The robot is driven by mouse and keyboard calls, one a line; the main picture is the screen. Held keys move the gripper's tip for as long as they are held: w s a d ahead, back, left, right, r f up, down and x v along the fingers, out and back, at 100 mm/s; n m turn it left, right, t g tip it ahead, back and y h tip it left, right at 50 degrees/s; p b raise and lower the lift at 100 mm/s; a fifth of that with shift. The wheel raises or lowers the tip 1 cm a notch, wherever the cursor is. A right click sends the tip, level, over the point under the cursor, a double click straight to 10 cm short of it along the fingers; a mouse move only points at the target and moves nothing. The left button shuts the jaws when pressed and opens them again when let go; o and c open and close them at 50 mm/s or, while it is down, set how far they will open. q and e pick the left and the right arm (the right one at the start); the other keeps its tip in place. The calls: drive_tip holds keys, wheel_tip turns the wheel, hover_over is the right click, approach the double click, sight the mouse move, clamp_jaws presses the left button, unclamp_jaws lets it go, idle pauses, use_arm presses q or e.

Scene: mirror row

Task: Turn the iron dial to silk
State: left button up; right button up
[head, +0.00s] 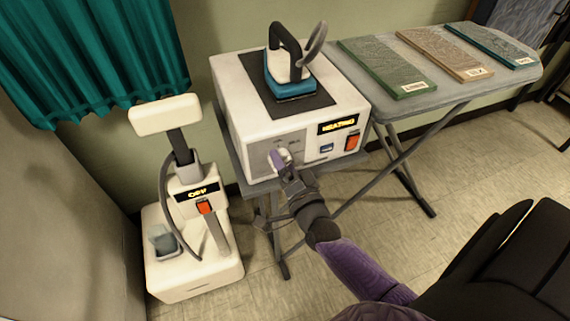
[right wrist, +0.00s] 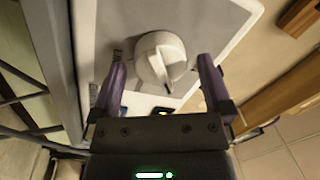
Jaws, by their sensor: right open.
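The iron dial (right wrist: 160,58) is a round white knob with a raised ridge on the front of the white iron station (head: 240,100). In the head view my right gripper (head: 279,160) is at the dial and largely covers it. In the right wrist view my right gripper (right wrist: 160,85) is open, with one purple finger on each side of the dial and gaps showing. The ridge points down toward the gripper's palm in that view. The dial's words are too small to read. The teal iron (head: 290,88) stands on top of the station. My left gripper is not in view.
The station's lit display (head: 338,124) reads HEATING, above an orange switch (head: 352,140). A white steamer (head: 195,265) stands on the floor to the left. An ironing board (head: 400,98) with several fabric-covered slabs is at the right. A teal curtain (head: 95,55) hangs at the left.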

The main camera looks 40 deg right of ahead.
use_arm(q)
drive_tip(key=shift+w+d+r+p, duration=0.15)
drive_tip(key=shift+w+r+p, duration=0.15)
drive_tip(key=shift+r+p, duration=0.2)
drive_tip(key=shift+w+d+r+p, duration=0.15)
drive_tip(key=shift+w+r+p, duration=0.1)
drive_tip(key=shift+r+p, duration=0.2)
use_arm(e)
drive_tip(key=s+a, duration=0.1)
drive_tip(key=s, duration=0.8)
drive_tip(key=shift+s+a+f, duration=0.3)
drive_tip(key=shift+s+a, duration=0.05)
drive_tip(key=shift+a, duration=0.05)
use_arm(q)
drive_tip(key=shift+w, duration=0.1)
